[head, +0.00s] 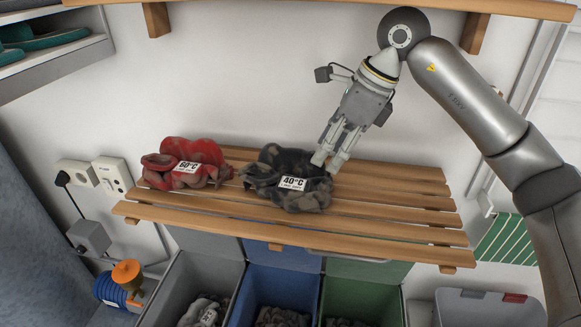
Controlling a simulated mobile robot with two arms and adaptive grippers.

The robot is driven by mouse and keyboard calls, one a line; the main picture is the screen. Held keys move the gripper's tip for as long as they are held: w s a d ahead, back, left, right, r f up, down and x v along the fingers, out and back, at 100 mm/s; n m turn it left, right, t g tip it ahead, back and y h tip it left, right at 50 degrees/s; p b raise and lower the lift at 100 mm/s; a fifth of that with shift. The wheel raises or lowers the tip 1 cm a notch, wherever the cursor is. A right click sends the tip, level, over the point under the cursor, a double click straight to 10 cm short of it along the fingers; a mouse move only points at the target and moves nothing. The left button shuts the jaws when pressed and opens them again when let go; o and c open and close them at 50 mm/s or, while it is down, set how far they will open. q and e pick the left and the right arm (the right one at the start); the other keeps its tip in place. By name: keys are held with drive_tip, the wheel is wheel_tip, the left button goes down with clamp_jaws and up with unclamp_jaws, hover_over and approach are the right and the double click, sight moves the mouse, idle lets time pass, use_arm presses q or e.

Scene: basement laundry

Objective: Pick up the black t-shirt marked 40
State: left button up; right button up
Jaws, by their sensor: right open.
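The black t-shirt (275,179) lies crumpled on the slatted wooden shelf, with a white label reading 40°C facing me. My right gripper (329,164) reaches down from the upper right, with its fingertips at the right edge of the black t-shirt. It is open, and the shirt still rests on the slats. I cannot tell whether the fingertips touch the cloth. My left gripper is not in view.
A red garment (196,156) labelled 60°C lies left of the black shirt on the slatted shelf (400,205). Grey, blue (284,279) and green bins with dark cloth stand below. A wooden upper shelf crosses the top. The right part of the slats is clear.

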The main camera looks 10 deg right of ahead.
sight(298, 147)
drive_tip(key=shift+w+a, duration=0.4)
drive_tip(key=shift+a, duration=0.25)
drive_tip(key=shift+w+a+p, duration=0.15)
drive_tip(key=shift+a+p, duration=0.15)
drive_tip(key=shift+p, duration=0.1)
drive_tip(key=a+p, duration=0.1)
drive_tip(key=w+a+p, duration=0.2)
drive_tip(key=a, duration=0.1)
drive_tip(key=shift+f, duration=0.5)
drive_tip(key=shift+d+f, duration=0.15)
drive_tip(key=shift+d, duration=0.05)
drive_tip(key=shift+a, duration=0.1)
clamp_jaws()
